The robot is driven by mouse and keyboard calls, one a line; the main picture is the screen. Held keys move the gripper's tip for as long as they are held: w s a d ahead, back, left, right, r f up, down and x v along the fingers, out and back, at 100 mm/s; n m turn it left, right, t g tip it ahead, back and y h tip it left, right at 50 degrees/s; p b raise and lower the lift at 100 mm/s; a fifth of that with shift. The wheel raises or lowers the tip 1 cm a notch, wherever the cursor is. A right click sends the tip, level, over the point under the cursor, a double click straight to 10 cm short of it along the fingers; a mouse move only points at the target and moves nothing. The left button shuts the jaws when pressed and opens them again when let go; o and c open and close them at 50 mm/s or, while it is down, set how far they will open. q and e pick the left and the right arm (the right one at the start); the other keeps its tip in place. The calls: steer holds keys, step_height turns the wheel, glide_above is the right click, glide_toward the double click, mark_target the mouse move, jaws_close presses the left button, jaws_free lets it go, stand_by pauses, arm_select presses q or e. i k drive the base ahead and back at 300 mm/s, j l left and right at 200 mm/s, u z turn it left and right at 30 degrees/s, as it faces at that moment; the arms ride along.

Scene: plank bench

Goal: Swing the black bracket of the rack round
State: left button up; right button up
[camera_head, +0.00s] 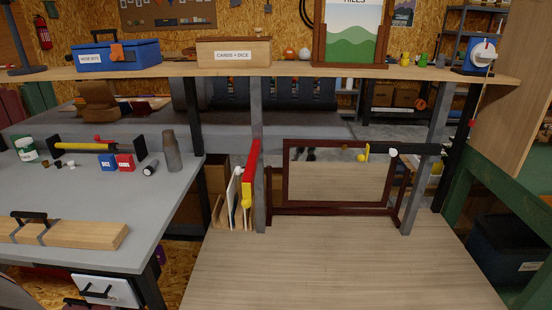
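The black bracket (418,149) is a dark bar on the right grey post (424,150) of the rack. It reaches left from the post, roughly level, across the upper right of a dark-framed panel (340,172). A white knob (393,153) hangs near its left end, and a yellow piece (365,152) is beyond that. A red and yellow bracket (250,172) is at the left grey post (258,150). Neither of my grippers is in view.
A shelf (270,70) runs above with a blue box (117,55), a wooden card box (233,53) and a framed picture (349,35). A grey table (100,190) with small items stands left. The plank bench top (335,270) in front is clear.

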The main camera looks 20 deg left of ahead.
mark_target(392, 150)
steer(key=i+l, duration=0.15)
steer(key=l, duration=0.2)
steer(key=i+l, duration=0.2)
steer(key=l, duration=0.15)
steer(key=i+l+u, duration=0.1)
steer(key=l, duration=0.25)
steer(key=i+l, duration=0.4)
steer(key=l, duration=0.3)
steer(key=i+l+u, duration=0.1)
steer(key=l, duration=0.25)
steer(key=i, duration=0.05)
